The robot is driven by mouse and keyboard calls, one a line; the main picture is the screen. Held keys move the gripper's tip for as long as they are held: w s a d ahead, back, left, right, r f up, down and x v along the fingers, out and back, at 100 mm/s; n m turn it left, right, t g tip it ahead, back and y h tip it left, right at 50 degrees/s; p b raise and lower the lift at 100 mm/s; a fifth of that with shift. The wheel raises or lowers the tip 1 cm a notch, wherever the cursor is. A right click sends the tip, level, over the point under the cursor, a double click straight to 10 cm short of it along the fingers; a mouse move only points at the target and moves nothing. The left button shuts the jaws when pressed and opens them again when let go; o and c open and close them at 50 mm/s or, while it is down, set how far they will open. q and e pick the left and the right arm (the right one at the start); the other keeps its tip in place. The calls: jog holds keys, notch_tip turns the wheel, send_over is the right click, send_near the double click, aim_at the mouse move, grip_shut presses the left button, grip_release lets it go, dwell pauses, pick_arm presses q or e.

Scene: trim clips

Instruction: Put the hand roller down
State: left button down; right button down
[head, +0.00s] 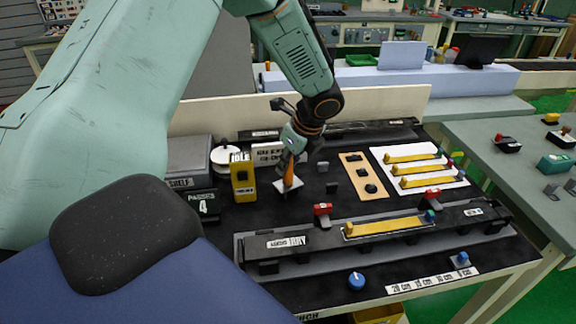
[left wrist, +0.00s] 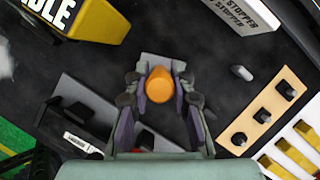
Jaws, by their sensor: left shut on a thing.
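The hand roller has an orange handle (head: 289,172) with a pale grey part at its lower end. My left gripper (head: 290,162) points down over the black bench top and is shut on the handle. In the left wrist view the round orange handle end (left wrist: 159,85) sits between the two fingers, with the grey part just beyond. The roller's lower end is at or close above the bench top; I cannot tell whether it touches. My right gripper is not in view.
A yellow IDLE block (head: 243,180) stands just left of the roller. A wooden strip with black knobs (head: 364,176) and a white board with yellow bars (head: 419,168) lie to the right. A long grey fixture with a yellow trim (head: 388,226) runs along the front.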

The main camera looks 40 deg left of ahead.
pick_arm(q)
jog(key=shift+s+f, duration=0.1)
jog(key=shift+f, duration=0.25)
jog(key=shift+w+a+f, duration=0.1)
jog(key=shift+w, duration=0.1)
jog(key=shift+w+f, duration=0.15)
jog(key=shift+f, duration=0.1)
jog(key=shift+s+f, duration=0.2)
jog(key=shift+s, duration=0.2)
jog(key=shift+s+f, duration=0.1)
jog(key=shift+f, duration=0.1)
jog(key=c, duration=1.5)
grip_release()
jog(key=shift+d, duration=0.2)
jog(key=shift+c, duration=0.2)
jog(key=o, duration=0.4)
jog(key=shift+w+a+f, duration=0.15)
jog(key=shift+w+a, duration=0.05)
jog(key=shift+w, duration=0.2)
jog(key=shift+s+d+r, duration=0.1)
jog(key=shift+s+r, duration=0.15)
jog(key=shift+r, duration=0.05)
jog(key=p+v, duration=0.1)
jog(key=v, duration=1.1)
jog(key=shift+w+r, duration=0.25)
jog(key=shift+r, duration=0.2)
jog(key=shift+s+r, duration=0.15)
jog(key=shift+s, duration=0.05)
